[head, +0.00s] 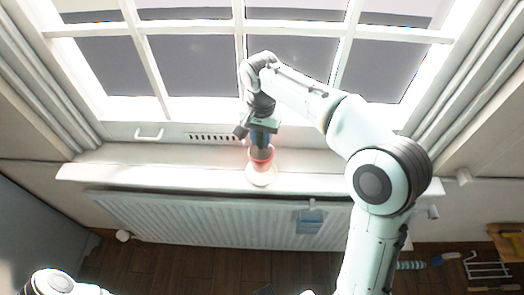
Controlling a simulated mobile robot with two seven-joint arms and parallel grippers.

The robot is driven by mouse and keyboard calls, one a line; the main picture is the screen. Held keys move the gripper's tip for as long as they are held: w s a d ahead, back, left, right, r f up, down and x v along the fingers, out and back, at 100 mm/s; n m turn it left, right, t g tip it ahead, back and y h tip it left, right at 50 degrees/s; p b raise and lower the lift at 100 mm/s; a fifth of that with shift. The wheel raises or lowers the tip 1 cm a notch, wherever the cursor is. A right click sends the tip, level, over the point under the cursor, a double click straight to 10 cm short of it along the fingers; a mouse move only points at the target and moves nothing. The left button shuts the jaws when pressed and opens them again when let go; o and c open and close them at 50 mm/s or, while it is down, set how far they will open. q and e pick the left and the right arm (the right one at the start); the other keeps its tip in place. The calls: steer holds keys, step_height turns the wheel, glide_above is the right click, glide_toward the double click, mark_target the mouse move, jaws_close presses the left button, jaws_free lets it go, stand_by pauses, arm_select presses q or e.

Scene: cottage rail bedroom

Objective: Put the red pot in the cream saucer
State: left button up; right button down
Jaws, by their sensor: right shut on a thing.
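The red pot (262,161) is at the middle of the white window sill (130,170). My right gripper (261,147) reaches down from above and is shut on the pot at its upper part, which the fingers partly hide. The cream saucer (261,178) shows just below the pot in the head view, near the sill's front edge. The pot overlaps the saucer's back part; I cannot tell whether it rests in it or is held just above. Part of my left arm shows at the bottom left corner; its gripper is out of view.
The window (190,65) stands close behind the sill, with a handle (149,133) and a vent (210,137) low on its frame. A white radiator (200,217) is below the sill. The sill is clear on both sides of the pot. Tools (487,267) lie at the lower right.

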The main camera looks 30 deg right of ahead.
mark_target(261, 147)
arm_select(q)
steer(key=shift+s+f+b, duration=0.25)
steer(key=shift+f+b, duration=0.05)
steer(key=shift+f, duration=0.1)
arm_select(e)
steer(key=shift+f, duration=1.95)
steer(key=shift+f, duration=0.1)
steer(key=c, duration=0.9)
jaws_free()
steer(key=shift+f, duration=0.1)
steer(key=shift+c, duration=0.2)
arm_select(q)
steer(key=shift+f, duration=0.1)
arm_select(e)
step_height(261, 147, up, 12)
steer(key=p, duration=0.2)
steer(key=shift+r+p, duration=0.2)
steer(key=shift+p, duration=0.15)
arm_select(q)
steer(key=w+r, duration=0.2)
steer(key=r, duration=0.1)
steer(key=shift+r, duration=0.2)
steer(key=shift+s, duration=0.15)
